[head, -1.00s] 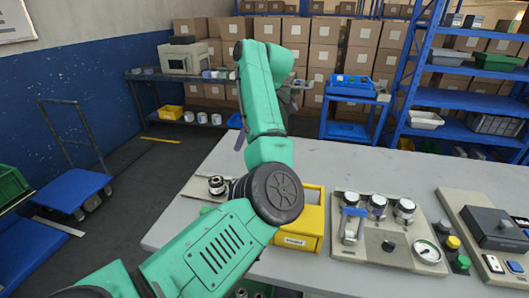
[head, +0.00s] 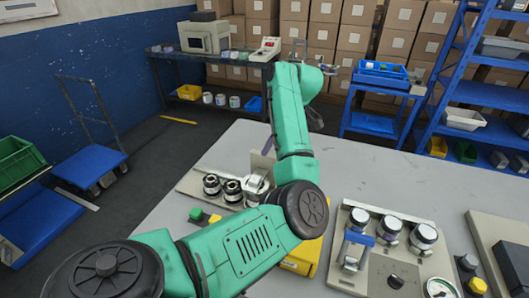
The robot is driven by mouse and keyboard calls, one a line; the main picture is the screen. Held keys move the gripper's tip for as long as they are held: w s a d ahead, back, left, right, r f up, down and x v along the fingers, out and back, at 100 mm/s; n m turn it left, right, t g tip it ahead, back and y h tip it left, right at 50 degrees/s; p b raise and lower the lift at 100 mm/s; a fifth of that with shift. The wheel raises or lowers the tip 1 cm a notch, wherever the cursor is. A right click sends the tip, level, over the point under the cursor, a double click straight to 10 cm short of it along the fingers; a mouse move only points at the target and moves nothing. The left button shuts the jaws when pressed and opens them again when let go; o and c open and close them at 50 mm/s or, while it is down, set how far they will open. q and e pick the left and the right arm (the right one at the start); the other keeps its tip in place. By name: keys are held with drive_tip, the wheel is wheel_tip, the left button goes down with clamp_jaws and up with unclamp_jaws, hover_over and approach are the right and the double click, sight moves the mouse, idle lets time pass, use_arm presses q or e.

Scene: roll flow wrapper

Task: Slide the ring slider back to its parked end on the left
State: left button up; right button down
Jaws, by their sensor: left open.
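My left arm crosses the picture from the bottom left, bends at a dark elbow and reaches up and away. My left gripper (head: 262,163) is mostly hidden behind my own arm; a greyish-purple part of it shows just above the pale panel's right part. It is open. The pale panel (head: 191,182) lies on the table left of my elbow and carries several round dark-and-silver parts (head: 211,185). I cannot tell which of these is the ring slider, or whether my gripper touches one. My right gripper is out of view.
Blue shelves (head: 478,92) and a cart (head: 90,164) stand beyond.

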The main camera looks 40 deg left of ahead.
use_arm(q)
hover_over(264, 172)
drive_tip(key=w+a, duration=0.2)
drive_tip(key=w, duration=0.1)
drive_tip(key=f, duration=0.4)
drive_tip(key=shift+s+d+f+p, duration=0.1)
drive_tip(key=shift+s+f+p, duration=0.15)
drive_tip(key=shift+f+p, duration=0.1)
drive_tip(key=shift+s+f, duration=0.1)
drive_tip(key=shift+f, duration=0.1)
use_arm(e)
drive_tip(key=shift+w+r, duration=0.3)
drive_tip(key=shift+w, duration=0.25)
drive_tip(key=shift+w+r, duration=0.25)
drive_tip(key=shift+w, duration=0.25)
use_arm(q)
drive_tip(key=shift+c, duration=0.9)
clamp_jaws()
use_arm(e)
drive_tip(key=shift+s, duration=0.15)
